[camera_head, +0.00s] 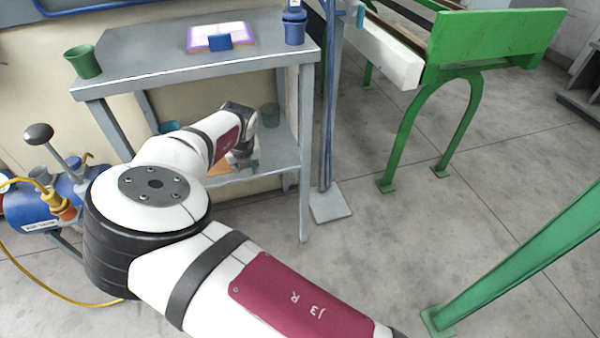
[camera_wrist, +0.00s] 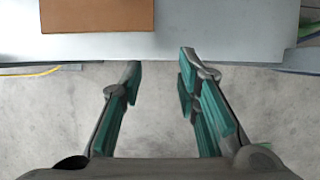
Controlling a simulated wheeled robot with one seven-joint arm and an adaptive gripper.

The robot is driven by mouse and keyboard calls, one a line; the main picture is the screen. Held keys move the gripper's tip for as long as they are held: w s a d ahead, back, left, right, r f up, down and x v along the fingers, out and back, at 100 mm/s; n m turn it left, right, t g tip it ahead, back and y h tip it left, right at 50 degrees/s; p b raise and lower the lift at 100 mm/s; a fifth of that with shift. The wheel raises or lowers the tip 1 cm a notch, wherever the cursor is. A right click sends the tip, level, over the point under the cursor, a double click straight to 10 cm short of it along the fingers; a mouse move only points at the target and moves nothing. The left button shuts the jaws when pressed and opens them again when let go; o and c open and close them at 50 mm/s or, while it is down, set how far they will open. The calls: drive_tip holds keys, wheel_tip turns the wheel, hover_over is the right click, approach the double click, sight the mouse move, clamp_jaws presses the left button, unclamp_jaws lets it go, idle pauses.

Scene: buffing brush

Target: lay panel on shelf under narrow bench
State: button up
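The narrow grey bench (camera_head: 150,68) stands at upper left in the head view, with a lower shelf (camera_head: 278,150) under its top. A flat orange-brown panel (camera_wrist: 97,15) lies on the pale shelf surface (camera_wrist: 220,30) in the wrist view, cut off by the top edge. In the head view only a bit of the panel (camera_head: 219,169) shows beside my arm. My gripper (camera_wrist: 160,70) is open with nothing between its teal-padded fingers. Its tips are apart from the panel, by the shelf's front edge. In the head view my gripper (camera_head: 242,157) is partly hidden by its wrist.
A green cup (camera_head: 82,61), a purple-edged board (camera_head: 220,37) with a blue block, and a blue cup (camera_head: 294,28) stand on the bench top. A blue post (camera_head: 327,130) stands right of the bench.

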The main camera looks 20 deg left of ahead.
drive_tip(key=w+d+r+n+g, duration=0.1)
drive_tip(key=w+d+r+g, duration=0.1)
drive_tip(key=d+r, duration=0.55)
drive_tip(key=s+d+r+n+g+y, duration=0.2)
drive_tip(key=s+d+r+n, duration=0.4)
drive_tip(key=d+r, duration=0.4)
drive_tip(key=s+d+r+n+g+y, duration=0.1)
drive_tip(key=s+d+r+n, duration=0.45)
drive_tip(key=d+r, duration=0.5)
drive_tip(key=s+d+r+n, duration=0.2)
drive_tip(key=s+d+n, duration=0.35)
drive_tip(key=s, duration=0.25)
drive_tip(key=s+d+r+n, duration=0.3)
drive_tip(key=s+d+n, duration=0.1)
drive_tip(key=s+d, duration=0.3)
drive_tip(key=s+d+f+n+h, duration=0.1)
drive_tip(key=s+d+n+h, duration=0.1)
drive_tip(key=s, duration=0.5)
drive_tip(key=s+d+f+n+t+h, duration=0.1)
drive_tip(key=s+d+n+h, duration=0.2)
drive_tip(key=s+d+n, duration=0.2)
drive_tip(key=shift+s+d+f+n+t, duration=0.2)
drive_tip(key=shift+s+d+n+t, duration=0.1)
drive_tip(key=shift+s+d, duration=0.6)
